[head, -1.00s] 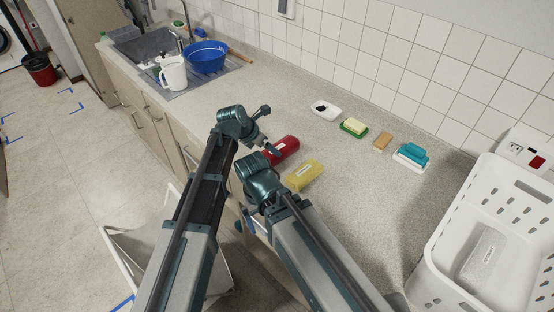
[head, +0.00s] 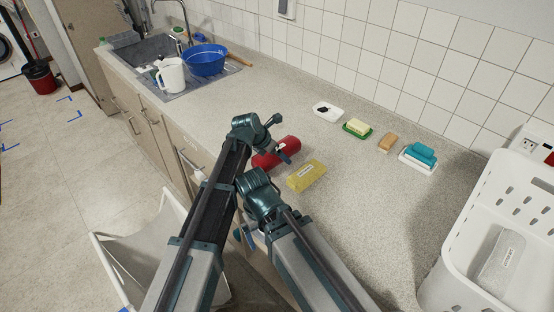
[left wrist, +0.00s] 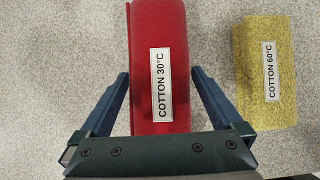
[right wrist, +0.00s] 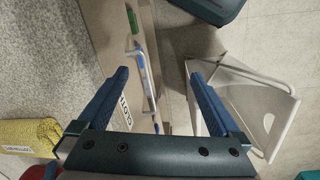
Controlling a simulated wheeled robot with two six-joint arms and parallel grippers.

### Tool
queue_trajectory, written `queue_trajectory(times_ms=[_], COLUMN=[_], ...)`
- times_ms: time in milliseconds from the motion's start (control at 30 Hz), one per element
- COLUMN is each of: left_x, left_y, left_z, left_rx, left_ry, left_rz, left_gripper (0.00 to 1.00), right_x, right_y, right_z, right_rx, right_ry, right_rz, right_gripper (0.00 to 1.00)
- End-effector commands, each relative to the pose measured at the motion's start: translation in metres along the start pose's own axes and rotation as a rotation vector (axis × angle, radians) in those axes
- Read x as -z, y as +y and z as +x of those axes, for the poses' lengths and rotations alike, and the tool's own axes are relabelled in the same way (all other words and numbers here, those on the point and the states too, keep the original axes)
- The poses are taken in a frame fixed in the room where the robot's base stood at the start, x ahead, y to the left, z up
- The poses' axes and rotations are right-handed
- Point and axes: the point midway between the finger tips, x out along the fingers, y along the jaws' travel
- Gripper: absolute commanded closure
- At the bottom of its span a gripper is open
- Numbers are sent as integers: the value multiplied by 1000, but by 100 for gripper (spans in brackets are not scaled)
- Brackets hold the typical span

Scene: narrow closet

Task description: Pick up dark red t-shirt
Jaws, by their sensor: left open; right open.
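The dark red t-shirt (head: 270,156) is a rolled bundle on the speckled counter, partly hidden by my left arm in the head view. In the left wrist view the red roll (left wrist: 146,65) carries a "COTTON 30°C" label. My left gripper also shows in the head view (head: 281,138). My right gripper (right wrist: 160,75) is open and empty, near the counter's front edge above the cabinet front.
A yellow roll (head: 306,175) labelled "COTTON 60°C" lies right of the red one. Several soap dishes (head: 357,128) stand along the wall. A white basket (head: 460,220) is at right. A sink (head: 155,75), blue basin (head: 205,60) and white jug (head: 171,75) are at the back left.

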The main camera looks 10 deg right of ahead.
Motion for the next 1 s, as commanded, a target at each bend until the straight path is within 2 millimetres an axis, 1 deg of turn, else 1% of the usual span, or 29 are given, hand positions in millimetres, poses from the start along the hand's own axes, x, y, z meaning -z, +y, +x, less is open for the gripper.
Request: queue_trajectory(times_ms=[167, 300, 367, 400, 567, 600, 633, 867, 1000], left_x=[0, 0, 0, 0, 0, 0, 0, 0, -4], left_y=[0, 0, 0, 0, 0, 0, 0, 0, 0], left_z=[-1, -1, -1, -1, -1, -1, -1, -2, -6], left_rx=[0, 0, 0, 0, 0, 0, 0, -1, 0], left_ry=[0, 0, 0, 0, 0, 1, 0, 0, 0], left_rz=[0, 0, 0, 0, 0, 0, 0, 0, 0], left_gripper=[0, 25, 36, 43, 72, 79, 82, 82, 82], right_x=[0, 0, 0, 0, 0, 0, 0, 0, 0], right_y=[0, 0, 0, 0, 0, 0, 0, 0, 1], right_z=[-1, -1, -1, -1, -1, -1, -1, -2, -7], right_rx=[0, 0, 0, 0, 0, 0, 0, 0, 0], right_ry=[0, 0, 0, 0, 0, 0, 0, 0, 0], right_rz=[0, 0, 0, 0, 0, 0, 0, 0, 0], right_gripper=[0, 0, 0, 0, 0, 0, 0, 0, 0])
